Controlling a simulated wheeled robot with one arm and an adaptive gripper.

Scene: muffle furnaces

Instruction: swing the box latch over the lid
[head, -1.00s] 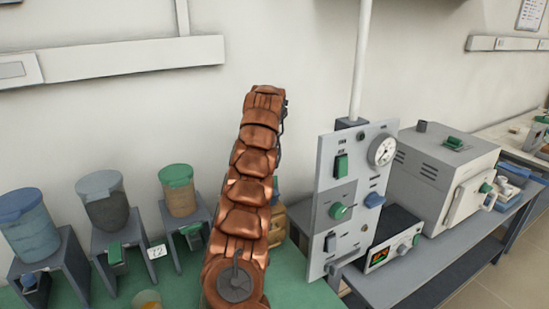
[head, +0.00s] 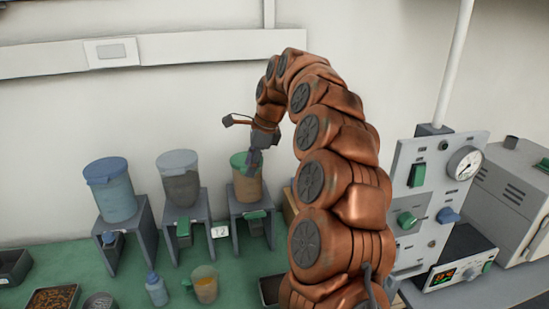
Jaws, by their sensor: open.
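My copper-coloured arm arches up from the lower right and bends down to the left. My gripper (head: 252,160) hangs at its end, small and dark, in front of the green-lidded container (head: 246,187). It looks open, with nothing seen between its fingers. A brownish, wood-coloured box-like thing (head: 289,207) shows only as a sliver behind my arm; I cannot tell whether it is the task's box. No latch or box lid can be made out.
Containers with blue (head: 108,190) and grey (head: 179,180) lids stand on grey stands. A small bottle (head: 156,290), a jug (head: 205,285) and dark trays (head: 50,300) sit on the green bench (head: 130,285). A control panel (head: 415,200) and furnace (head: 515,200) stand right.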

